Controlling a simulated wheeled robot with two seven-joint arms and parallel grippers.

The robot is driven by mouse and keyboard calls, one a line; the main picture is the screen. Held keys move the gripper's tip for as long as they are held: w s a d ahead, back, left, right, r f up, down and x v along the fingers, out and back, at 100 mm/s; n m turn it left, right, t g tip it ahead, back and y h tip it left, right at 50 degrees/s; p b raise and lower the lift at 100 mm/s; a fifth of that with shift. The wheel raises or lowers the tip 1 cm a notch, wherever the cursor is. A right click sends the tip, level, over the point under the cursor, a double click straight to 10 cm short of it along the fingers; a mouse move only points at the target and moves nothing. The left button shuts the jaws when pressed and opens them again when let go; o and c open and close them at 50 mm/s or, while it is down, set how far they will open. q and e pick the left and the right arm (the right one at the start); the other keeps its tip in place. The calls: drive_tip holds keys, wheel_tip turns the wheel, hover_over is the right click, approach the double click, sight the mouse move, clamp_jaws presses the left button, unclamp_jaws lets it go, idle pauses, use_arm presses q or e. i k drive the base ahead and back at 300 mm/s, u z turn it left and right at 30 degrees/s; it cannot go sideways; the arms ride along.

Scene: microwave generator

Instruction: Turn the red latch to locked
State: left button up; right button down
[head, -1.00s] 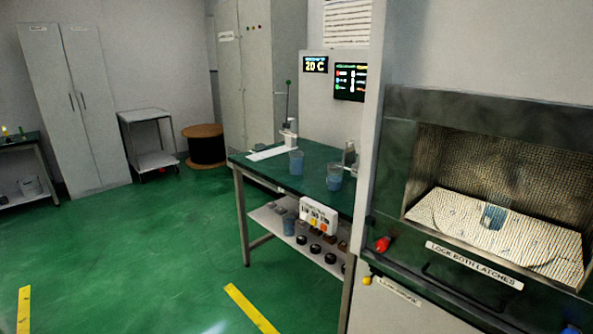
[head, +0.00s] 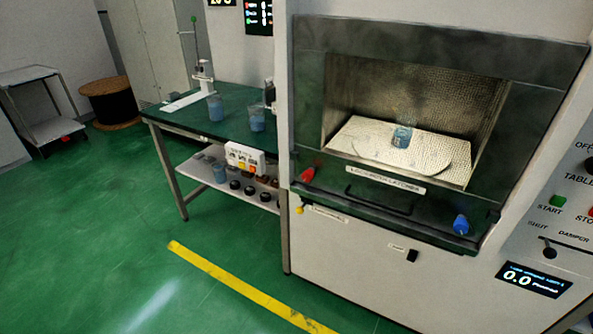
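The red latch (head: 307,175) is a small red knob at the lower left corner of the microwave generator's dark front frame (head: 340,190). Its exact turn angle is too small to tell. A blue latch (head: 461,225) sits at the lower right corner of the same frame. A white label (head: 385,179) between them reads roughly about latches. Behind the frame, a beaker with blue liquid (head: 401,136) stands on a pale plate inside the lit chamber. Neither of my grippers is in view.
A green-topped bench (head: 185,122) with beakers stands left of the machine. A control panel with a green start button (head: 558,200) and a 0.0 display (head: 534,280) is at the right. The green floor in front is clear, with a yellow stripe (head: 240,285).

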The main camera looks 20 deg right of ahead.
sight(306, 177)
drive_tip(key=k, duration=0.25)
drive_tip(key=z, duration=1.15)
drive_tip(key=i, duration=0.85)
drive_tip(key=z, duration=0.45)
